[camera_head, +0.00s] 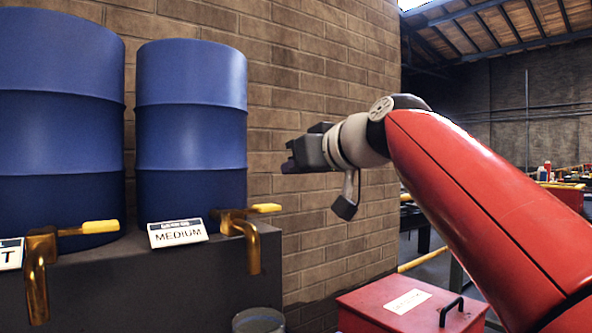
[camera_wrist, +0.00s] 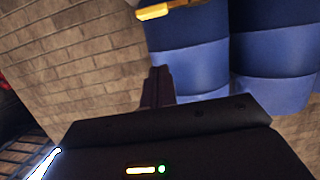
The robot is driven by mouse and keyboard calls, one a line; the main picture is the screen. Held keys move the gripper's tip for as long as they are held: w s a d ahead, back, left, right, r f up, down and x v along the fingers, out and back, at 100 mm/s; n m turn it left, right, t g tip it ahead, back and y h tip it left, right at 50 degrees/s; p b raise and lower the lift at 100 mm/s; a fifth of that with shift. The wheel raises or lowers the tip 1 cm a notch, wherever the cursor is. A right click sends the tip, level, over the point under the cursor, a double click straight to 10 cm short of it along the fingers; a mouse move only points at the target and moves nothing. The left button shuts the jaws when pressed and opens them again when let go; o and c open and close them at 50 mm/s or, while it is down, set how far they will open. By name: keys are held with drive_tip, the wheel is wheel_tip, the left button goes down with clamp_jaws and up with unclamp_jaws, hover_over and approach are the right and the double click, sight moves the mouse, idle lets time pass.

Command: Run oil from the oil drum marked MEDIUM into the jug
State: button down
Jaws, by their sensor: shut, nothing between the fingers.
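The blue drum (camera_head: 190,125) behind the sign (camera_head: 178,232) reading MEDIUM stands on a dark ledge. Its brass tap (camera_head: 252,245) hangs over the ledge's front, with a yellow lever (camera_head: 264,208) pointing right. A grey round vessel (camera_head: 258,320), perhaps the jug, shows below the tap, cut by the bottom edge; its inside cannot be made out. My gripper (camera_head: 287,160) is right of the drum, above and apart from the lever. In the wrist view its fingers (camera_wrist: 158,84) are shut and empty. A brass tap with a yellow lever (camera_wrist: 158,11) shows at the top there.
Another blue drum (camera_head: 62,120) stands at left, with its own brass tap (camera_head: 38,275) and yellow lever (camera_head: 92,227). A red box (camera_head: 375,308) with a black handle and a label sits at lower right. A brick wall (camera_head: 320,75) is behind; space around my gripper looks clear.

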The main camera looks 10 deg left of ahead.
drive_tip(key=p, duration=0.2)
hover_over(275, 209)
drive_tip(key=shift+s+a+f, duration=0.1)
drive_tip(key=shift+a+f, duration=0.05)
drive_tip(key=shift+f, duration=0.3)
drive_tip(key=shift+s+a+f, duration=0.1)
drive_tip(key=shift+f, duration=0.3)
drive_tip(key=f+b, duration=0.1)
drive_tip(key=f, duration=0.1)
drive_tip(key=f+b, duration=0.1)
drive_tip(key=f, duration=0.1)
drive_tip(key=shift+s+d, duration=0.1)
drive_tip(key=shift+d, duration=0.1)
drive_tip(key=shift+w+d+f+m+b, duration=0.15)
drive_tip(key=shift+f+m+b, duration=0.3)
drive_tip(key=shift+f+m, duration=0.1)
drive_tip(key=shift+w+d+f+m+b, duration=0.15)
drive_tip(key=shift+f+m+b, duration=0.3)
drive_tip(key=shift+m, duration=0.1)
drive_tip(key=shift+f+m+g+y+b, duration=0.45)
drive_tip(key=shift+f+m+g+y, duration=0.05)
drive_tip(key=shift+m, duration=0.4)
drive_tip(key=shift+r, duration=0.2)
drive_tip(key=shift+a, duration=0.1)
